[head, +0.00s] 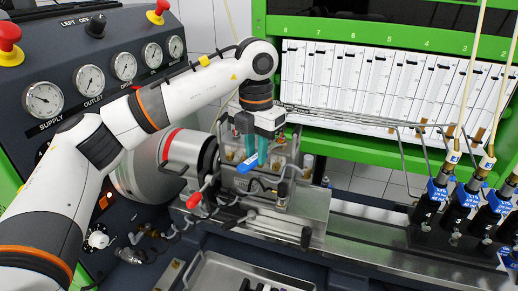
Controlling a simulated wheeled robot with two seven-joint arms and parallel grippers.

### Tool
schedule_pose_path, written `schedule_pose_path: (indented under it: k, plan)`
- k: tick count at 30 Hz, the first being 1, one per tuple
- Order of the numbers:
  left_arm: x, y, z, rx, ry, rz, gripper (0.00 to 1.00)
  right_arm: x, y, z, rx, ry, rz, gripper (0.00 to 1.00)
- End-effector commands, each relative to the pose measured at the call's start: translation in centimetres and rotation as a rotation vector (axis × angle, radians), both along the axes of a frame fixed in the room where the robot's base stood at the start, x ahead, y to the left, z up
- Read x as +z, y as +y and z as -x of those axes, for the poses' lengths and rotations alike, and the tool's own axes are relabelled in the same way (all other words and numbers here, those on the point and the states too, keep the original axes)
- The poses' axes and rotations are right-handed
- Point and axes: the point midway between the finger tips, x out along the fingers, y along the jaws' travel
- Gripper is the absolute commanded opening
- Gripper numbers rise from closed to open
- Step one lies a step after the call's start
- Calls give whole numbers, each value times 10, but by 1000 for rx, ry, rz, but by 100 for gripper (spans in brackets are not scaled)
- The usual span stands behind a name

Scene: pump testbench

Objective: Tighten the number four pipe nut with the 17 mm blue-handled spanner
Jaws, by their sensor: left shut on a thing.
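My left gripper (248,152) is over the pump (290,185), pointing down, with its teal fingers shut on a bright blue handle (248,163). This looks like the blue-handled spanner; its jaw end and size mark cannot be made out. Several small pipe nuts sit on top of the pump, partly hidden by the gripper. I cannot tell which is number four, or whether the spanner touches a nut. Thin steel pipes (350,116) run from the pump area to the right. My right gripper is not in view.
A gauge panel with red knobs (8,36) stands at the left. Injectors with blue collars (437,190) stand on the right of the bench rail (365,232). A numbered glass-tube rack (375,85) is behind. A tray (212,270) lies at the front.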

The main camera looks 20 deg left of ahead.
Motion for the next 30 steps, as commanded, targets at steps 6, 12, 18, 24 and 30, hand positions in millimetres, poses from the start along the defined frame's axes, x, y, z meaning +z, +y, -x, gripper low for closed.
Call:
schedule_pose_path:
  k: [6, 12, 18, 24, 30]
  plan:
    - [0, 3, 8, 1, -2, 0, 0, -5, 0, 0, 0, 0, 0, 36]
    - [0, 6, 16, -1, -1, -1, 0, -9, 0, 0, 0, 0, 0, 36]
    - [0, 9, 24, 1, -2, 0, 0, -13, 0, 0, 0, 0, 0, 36]
    - [0, 11, 31, -1, -1, 0, 0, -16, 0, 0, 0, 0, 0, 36]
    - [0, 14, 38, 1, -2, -2, 0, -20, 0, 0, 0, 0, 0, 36]
